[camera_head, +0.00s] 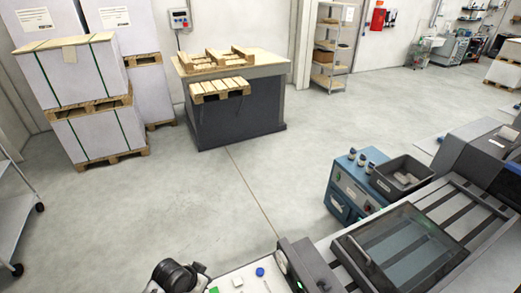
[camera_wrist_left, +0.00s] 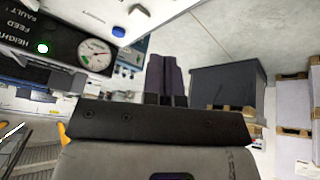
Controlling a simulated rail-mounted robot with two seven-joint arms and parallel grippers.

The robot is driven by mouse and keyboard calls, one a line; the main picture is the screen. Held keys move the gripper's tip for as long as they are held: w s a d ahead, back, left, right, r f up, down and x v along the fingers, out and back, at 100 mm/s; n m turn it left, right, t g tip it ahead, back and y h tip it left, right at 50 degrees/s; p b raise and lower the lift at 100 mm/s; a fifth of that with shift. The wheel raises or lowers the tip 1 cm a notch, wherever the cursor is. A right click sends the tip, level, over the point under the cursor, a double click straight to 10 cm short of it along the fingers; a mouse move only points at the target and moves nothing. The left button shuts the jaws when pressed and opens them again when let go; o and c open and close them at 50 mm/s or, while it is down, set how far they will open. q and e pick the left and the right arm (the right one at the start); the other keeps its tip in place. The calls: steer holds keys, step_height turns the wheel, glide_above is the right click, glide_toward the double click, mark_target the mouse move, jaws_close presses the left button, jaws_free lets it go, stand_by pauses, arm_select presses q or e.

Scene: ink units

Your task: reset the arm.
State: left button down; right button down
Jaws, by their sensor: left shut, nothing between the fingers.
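My left gripper (camera_wrist_left: 164,60) shows in the left wrist view. Its two dark fingers are side by side and shut, with nothing between them. They are clear of the dark grey workbench behind them. A dark rounded part at the bottom edge of the head view looks like part of my left arm, but its fingers cannot be made out there. My right gripper is in neither view.
A machine control panel (camera_wrist_left: 40,45) with a gauge (camera_wrist_left: 96,55) lies left of the fingers. The head view shows a blue unit (camera_head: 345,190), a grey bin (camera_head: 376,180), a workbench (camera_head: 240,115) with pallets, and stacked white cartons (camera_head: 75,75). The middle floor is clear.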

arm_select(q)
steer(key=s+r+t+y+p, duration=0.2)
steer(key=s+r+t, duration=0.1)
steer(key=r, duration=1.1)
steer(key=s+a+r+n+t+y+p, duration=0.1)
steer(key=s+r+p, duration=0.15)
steer(key=s, duration=0.25)
steer(key=s+a+r+n+t+p, duration=0.1)
steer(key=s+a+r+p, duration=0.15)
steer(key=s, duration=0.35)
steer(key=s+f+n+g+p, duration=0.1)
steer(key=s+f+g+p, duration=0.1)
steer(key=s, duration=0.7)
steer(key=s+f+n+g+p, duration=0.1)
steer(key=s+f+g+p, duration=0.1)
steer(key=s, duration=0.8)
steer(key=shift+a+f+g+p, duration=0.2)
steer(key=shift+f+g+p, duration=0.15)
steer(key=shift+f+g, duration=0.3)
steer(key=shift+s, duration=0.1)
